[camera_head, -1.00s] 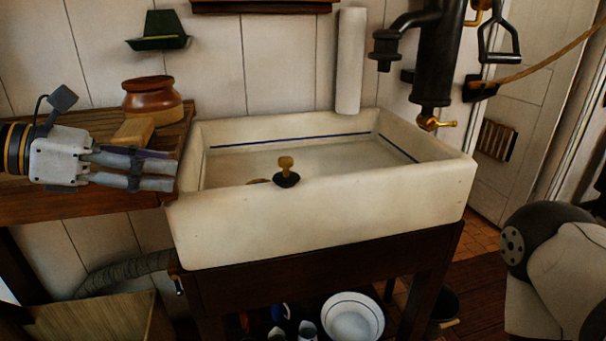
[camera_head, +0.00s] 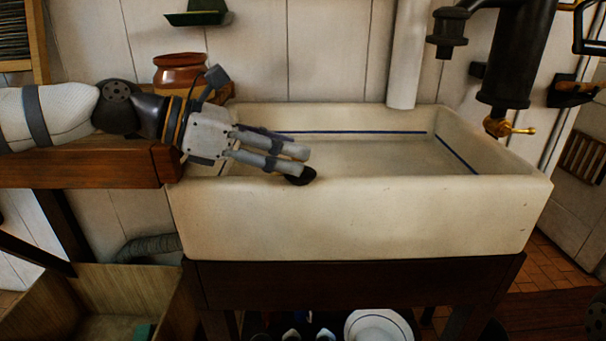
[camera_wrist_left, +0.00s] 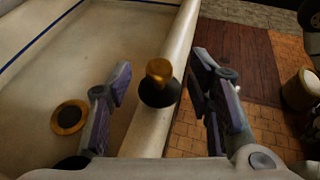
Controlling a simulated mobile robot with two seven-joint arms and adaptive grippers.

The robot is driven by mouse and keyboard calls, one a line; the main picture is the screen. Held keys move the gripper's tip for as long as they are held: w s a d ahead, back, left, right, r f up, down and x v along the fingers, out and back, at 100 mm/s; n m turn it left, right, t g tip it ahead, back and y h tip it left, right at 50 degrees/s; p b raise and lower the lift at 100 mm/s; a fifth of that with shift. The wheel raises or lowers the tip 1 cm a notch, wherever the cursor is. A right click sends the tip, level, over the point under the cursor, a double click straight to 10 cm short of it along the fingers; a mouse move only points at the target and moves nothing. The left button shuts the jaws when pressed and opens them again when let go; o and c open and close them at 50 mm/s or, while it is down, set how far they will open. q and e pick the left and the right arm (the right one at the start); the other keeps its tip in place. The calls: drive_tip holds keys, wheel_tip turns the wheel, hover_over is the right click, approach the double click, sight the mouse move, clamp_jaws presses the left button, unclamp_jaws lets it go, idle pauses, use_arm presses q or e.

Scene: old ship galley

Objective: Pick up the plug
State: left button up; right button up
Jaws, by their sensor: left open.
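The plug (camera_head: 300,178) has a black rubber base and sits on the front rim of the white sink (camera_head: 380,215). In the head view its knob is hidden behind my left gripper (camera_head: 297,161). In the left wrist view the plug (camera_wrist_left: 159,84) shows its brass knob, upright between the two open fingers of my left gripper (camera_wrist_left: 160,75). A gap shows on both sides of it, so the fingers do not appear to touch it.
The brass drain (camera_wrist_left: 70,117) lies in the sink floor. A black pump (camera_head: 515,60) with a brass tap stands at the back right. A brown pot (camera_head: 181,72) stands on the wooden counter (camera_head: 80,165) at left. The sink basin is otherwise clear.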

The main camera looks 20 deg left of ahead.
sight(308, 174)
use_arm(q)
drive_tip(key=x, duration=0.3)
drive_tip(key=shift+f, duration=0.35)
drive_tip(key=shift+w+d+r, duration=0.1)
drive_tip(key=shift+w, duration=0.05)
drive_tip(key=shift+r, duration=0.15)
drive_tip(key=shift+c, duration=0.6)
use_arm(e)
drive_tip(key=shift+s+f, duration=0.45)
drive_tip(key=shift+f, duration=0.05)
use_arm(q)
clamp_jaws()
